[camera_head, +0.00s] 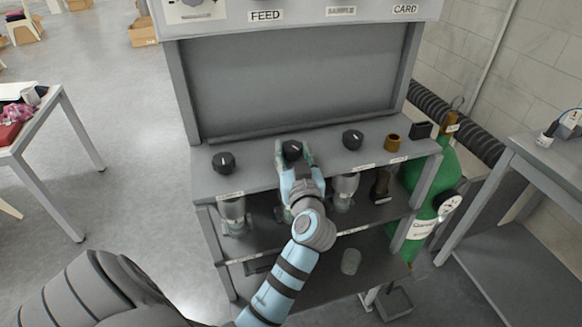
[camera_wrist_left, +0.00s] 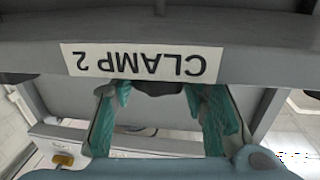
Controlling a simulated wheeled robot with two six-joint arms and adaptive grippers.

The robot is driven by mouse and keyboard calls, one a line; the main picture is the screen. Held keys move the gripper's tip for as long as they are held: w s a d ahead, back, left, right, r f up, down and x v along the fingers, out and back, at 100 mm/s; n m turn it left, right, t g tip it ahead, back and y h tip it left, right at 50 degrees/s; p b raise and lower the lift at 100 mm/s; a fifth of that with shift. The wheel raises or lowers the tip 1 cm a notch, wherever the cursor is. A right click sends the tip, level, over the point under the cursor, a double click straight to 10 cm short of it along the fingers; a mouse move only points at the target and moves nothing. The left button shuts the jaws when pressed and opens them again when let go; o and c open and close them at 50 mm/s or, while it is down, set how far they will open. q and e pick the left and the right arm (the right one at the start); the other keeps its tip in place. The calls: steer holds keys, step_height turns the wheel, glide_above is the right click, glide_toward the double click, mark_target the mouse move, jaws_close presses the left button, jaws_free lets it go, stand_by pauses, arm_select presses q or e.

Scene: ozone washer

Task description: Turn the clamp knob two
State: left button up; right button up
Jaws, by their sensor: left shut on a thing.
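Three black knobs stand in a row on the washer's grey upper shelf (camera_head: 255,180). The middle knob (camera_head: 292,150) is between the teal fingers of my left gripper (camera_head: 294,157), which is shut on it. In the left wrist view the dark underside of this knob (camera_wrist_left: 160,88) shows between the two fingers, partly hidden by the shelf edge. An upside-down label reading CLAMP 2 (camera_wrist_left: 141,63) is on that edge in front of it. The left knob (camera_head: 223,161) and the right knob (camera_head: 352,139) stand free. My right gripper is not in view.
A brown cup-like part (camera_head: 393,142) and a black block (camera_head: 421,130) stand right of the knobs. Glass vessels (camera_head: 234,214) hang below the shelf. A green gas cylinder (camera_head: 440,180) stands at the right, and a white-topped table (camera_head: 45,118) at the left.

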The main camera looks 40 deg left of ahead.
arm_select(q)
steer(key=n+g+y+b, duration=0.1)
steer(key=n+g+b, duration=0.1)
steer(key=g+b, duration=0.2)
steer(key=n+g+y+b, duration=0.2)
steer(key=n+g+b, duration=0.1)
steer(key=b, duration=0.2)
steer(key=w+n+g+y+b, duration=0.1)
steer(key=n+g+b, duration=0.2)
steer(key=g+b, duration=0.1)
steer(key=shift+d+f+g+y+b, duration=0.2)
steer(key=shift+g+y+b, duration=0.1)
steer(key=shift+b, duration=0.45)
steer(key=n+g+b, duration=0.2)
steer(key=g, duration=0.1)
steer(key=shift+w+r+g, duration=0.15)
steer(key=shift+g, duration=0.15)
steer(key=shift+n+g+b, duration=0.35)
steer(key=shift+n+g, duration=0.25)
steer(key=o, duration=1.2)
